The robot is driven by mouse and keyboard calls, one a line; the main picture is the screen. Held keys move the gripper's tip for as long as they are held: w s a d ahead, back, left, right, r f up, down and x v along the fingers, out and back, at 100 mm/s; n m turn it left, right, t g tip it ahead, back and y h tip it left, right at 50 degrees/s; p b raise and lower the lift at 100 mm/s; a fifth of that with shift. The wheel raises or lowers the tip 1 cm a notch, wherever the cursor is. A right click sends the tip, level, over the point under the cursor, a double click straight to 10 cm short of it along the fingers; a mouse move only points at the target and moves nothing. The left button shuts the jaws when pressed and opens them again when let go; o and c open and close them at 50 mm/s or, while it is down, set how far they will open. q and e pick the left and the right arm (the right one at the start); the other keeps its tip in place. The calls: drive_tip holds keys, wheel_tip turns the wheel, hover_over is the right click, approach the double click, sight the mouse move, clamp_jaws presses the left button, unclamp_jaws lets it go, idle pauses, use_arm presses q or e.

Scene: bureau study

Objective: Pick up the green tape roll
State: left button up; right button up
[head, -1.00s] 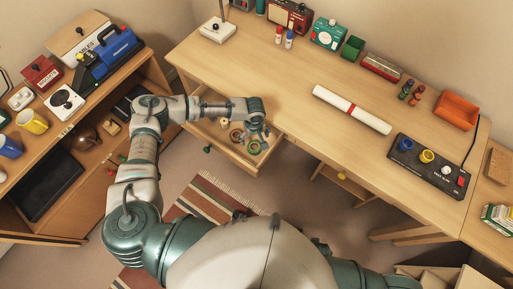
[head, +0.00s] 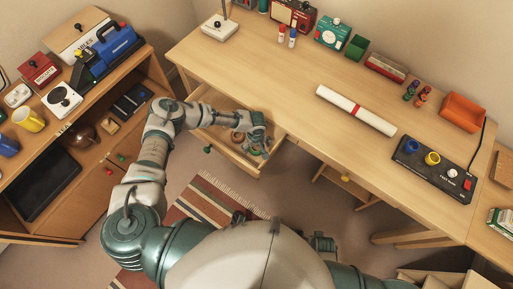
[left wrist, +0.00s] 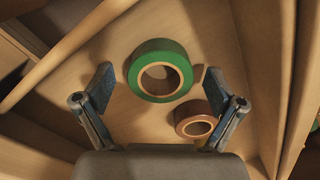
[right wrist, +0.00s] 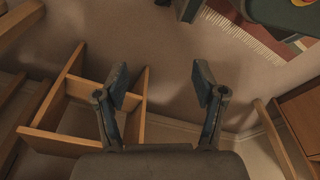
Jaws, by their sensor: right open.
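The green tape roll (left wrist: 161,48) lies flat in the open drawer (head: 227,148), its hole facing up in the left wrist view. My left gripper (left wrist: 160,84) is open, its two fingers apart on either side of the roll's near part in that view; I cannot tell whether they touch it. In the head view my left gripper (head: 260,149) is over the drawer's right end and partly hides the roll. A smaller brown tape roll (left wrist: 188,108) lies beside the green one, near the right finger. My right gripper (right wrist: 161,82) is open and empty above the floor.
The drawer's walls stand close around my left gripper. The desk top (head: 290,90) is above and behind it, with a white rolled sheet (head: 340,104) on it. A shelf unit (head: 95,150) stands at the left. A wooden frame (right wrist: 85,90) stands below my right gripper.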

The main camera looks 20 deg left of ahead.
use_arm(q)
drive_tip(key=shift+a, duration=0.25)
drive_tip(key=c, duration=1.1)
drive_tip(key=shift+d, duration=0.2)
drive_tip(key=shift+d, duration=0.1)
